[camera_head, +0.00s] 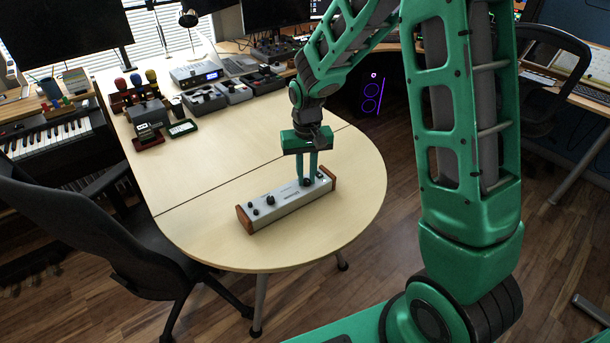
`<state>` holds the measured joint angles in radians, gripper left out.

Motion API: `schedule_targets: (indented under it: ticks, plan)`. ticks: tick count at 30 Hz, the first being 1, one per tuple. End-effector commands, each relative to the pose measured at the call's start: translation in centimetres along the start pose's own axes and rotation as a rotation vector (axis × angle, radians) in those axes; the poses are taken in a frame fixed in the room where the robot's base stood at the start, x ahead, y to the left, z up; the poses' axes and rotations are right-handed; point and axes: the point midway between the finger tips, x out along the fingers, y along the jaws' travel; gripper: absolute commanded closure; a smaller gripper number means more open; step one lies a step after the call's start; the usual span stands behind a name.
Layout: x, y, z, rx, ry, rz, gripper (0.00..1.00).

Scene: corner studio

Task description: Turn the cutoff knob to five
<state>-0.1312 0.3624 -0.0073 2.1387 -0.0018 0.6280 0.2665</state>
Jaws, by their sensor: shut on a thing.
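A long grey panel box (286,208) with brown wooden end cheeks lies near the rounded end of the light wood table. Several small black knobs stand along its top. One bigger dark knob (270,200) is left of the middle and clear of my gripper. My green gripper (308,181) points straight down over the right part of the box, with its fingers close together around a dark knob there. The fingers cover most of that knob. The panel lettering is too small to read, so I cannot tell its name or setting.
The light wood table (220,170) is bare around the box. Further back stand several grey devices (205,100), a small dark red tray (148,142) and a silver unit with a blue display (196,74). A black chair (110,235) stands at the left table edge.

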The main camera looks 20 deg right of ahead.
Motion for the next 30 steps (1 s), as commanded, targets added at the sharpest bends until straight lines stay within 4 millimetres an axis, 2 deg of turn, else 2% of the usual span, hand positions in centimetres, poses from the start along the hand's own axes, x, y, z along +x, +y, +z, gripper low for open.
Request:
schedule_targets:
  ticks: [3,4,6,15,19,30]
  plan:
    - [0.0,0.0,0.0,0.000,0.001,0.000,1.00]
    - [0.0,0.0,0.0,0.000,0.001,0.000,0.80]
    - [0.0,0.0,0.0,0.000,0.001,0.000,0.64]
    - [-0.1,0.0,0.0,0.000,0.001,0.000,0.64]
    - [-0.9,0.0,-0.1,0.000,0.002,0.000,0.64]
    - [-7.4,0.0,-0.2,0.000,0.004,-0.001,0.64]
